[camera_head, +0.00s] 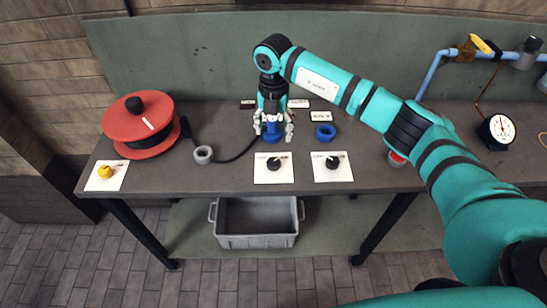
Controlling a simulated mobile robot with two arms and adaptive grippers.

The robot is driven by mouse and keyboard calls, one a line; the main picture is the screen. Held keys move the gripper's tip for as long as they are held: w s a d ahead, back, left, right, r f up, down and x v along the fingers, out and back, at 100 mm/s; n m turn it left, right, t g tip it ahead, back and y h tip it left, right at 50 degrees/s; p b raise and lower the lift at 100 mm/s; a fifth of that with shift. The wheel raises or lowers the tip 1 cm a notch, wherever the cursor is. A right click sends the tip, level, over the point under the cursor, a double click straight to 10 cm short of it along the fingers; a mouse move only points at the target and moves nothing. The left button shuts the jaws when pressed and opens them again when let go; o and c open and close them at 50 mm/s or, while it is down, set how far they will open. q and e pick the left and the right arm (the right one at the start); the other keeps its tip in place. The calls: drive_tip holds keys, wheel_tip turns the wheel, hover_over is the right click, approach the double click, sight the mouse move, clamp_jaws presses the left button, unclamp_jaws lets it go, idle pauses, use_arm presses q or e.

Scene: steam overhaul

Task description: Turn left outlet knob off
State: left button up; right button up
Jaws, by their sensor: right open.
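The left outlet knob (273,163) is a black knob on a white card on the grey bench. A similar black knob (333,161) sits on the card to its right. Their pointer directions are too small to read surely. My right gripper (272,138) points down just behind the left knob, apart from it. Its fingers are open on either side of a blue fitting (272,129); I cannot tell whether they touch it. My left gripper is not in view.
A blue ring (325,132) stands behind the right knob. A red hose reel (138,122), a grey ring (203,154) and a yellow knob (105,172) are to the left. A pressure gauge (499,129) is at right. A grey crate (257,240) sits below the bench.

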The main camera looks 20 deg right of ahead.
sight(274, 161)
wheel_tip(274, 161, down, 12)
drive_tip(key=p, duration=0.2)
drive_tip(key=shift+a+p, duration=0.1)
drive_tip(key=shift+p, duration=0.25)
drive_tip(key=shift+f, duration=0.8)
drive_tip(key=shift+c, duration=0.4)
drive_tip(key=c, duration=1.1)
drive_tip(key=shift+f+n+b, duration=0.15)
drive_tip(key=shift+n+b, duration=1.05)
drive_tip(key=shift+b, duration=0.1)
drive_tip(key=n+b, duration=1)
drive_tip(key=b, duration=0.1)
drive_tip(key=shift+n, duration=0.4)
drive_tip(key=shift+r+n+b, duration=0.2)
drive_tip(key=shift+n+b, duration=1.65)
drive_tip(key=shift+n, duration=0.45)
